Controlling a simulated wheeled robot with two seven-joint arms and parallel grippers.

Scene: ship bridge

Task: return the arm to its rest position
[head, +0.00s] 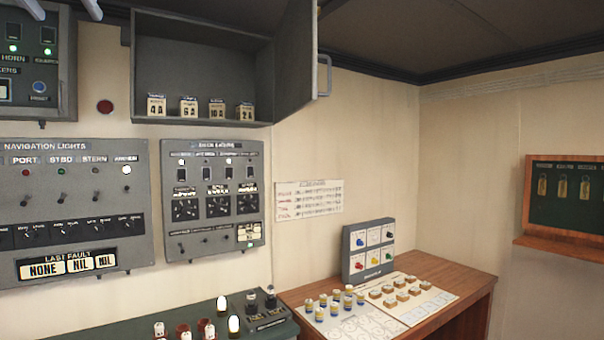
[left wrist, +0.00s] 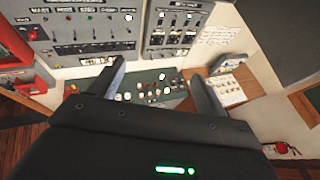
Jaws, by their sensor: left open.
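My left gripper (head: 64,9) shows only as two pale fingertips at the top left edge of the head view, high in front of the wall panels. In the left wrist view its two dark fingers (left wrist: 157,70) stand wide apart with nothing between them. The gripper is open and empty, apart from the panels and the console beyond. The rest of the left arm is outside the head view. My right gripper is in neither view.
An open grey wall cabinet (head: 202,121) holds several small labelled boxes; its door (head: 296,60) stands out to the right. Below are the navigation lights panel (head: 75,240), a second switch panel (head: 212,150), a green console (head: 195,310) and a wooden desk (head: 455,262) with small parts.

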